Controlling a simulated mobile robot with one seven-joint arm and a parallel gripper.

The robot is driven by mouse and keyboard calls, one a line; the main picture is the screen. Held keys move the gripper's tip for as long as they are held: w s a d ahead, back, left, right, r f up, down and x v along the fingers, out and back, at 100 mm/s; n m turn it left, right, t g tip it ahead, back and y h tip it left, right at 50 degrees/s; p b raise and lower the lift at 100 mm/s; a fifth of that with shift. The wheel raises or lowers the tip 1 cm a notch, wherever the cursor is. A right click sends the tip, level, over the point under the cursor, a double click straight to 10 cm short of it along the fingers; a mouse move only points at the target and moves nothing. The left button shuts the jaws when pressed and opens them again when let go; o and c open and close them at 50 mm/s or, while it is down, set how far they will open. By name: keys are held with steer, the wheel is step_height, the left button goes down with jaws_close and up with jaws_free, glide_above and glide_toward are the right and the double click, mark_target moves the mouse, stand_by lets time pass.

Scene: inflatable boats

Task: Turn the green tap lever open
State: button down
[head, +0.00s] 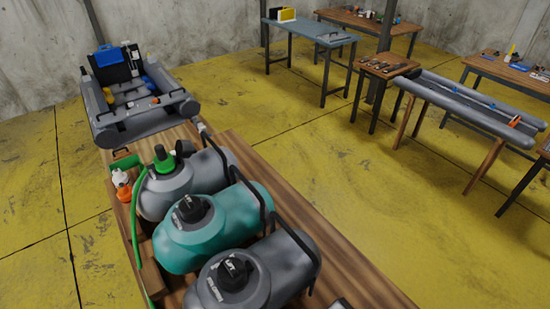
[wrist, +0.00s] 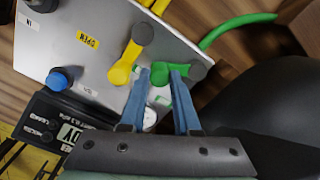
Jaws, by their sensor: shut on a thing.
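In the wrist view a pale panel carries the green tap lever (wrist: 190,73), right of a yellow lever (wrist: 121,72). My gripper (wrist: 160,72) has its two blue fingertips on either side of the green lever's left end and is shut on it. The left fingertip is close beside the yellow lever; I cannot tell if they touch. The right finger hides part of the green lever. A yellow label reading OPEN (wrist: 88,40) is at the upper left of the panel. I cannot make out my gripper in the head view.
A blue knob (wrist: 60,79) and a dark display box (wrist: 70,128) lie left of my gripper. A green hose (wrist: 235,25) runs off upper right; a dark rounded body (wrist: 260,95) is close on the right. The head view shows rounded tanks (head: 210,230) on a wooden bench.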

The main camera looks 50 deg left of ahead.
steer(key=c, duration=0.6)
jaws_free()
steer(key=shift+c, duration=0.2)
step_height(320, 180, up, 13)
steer(key=b, duration=0.1)
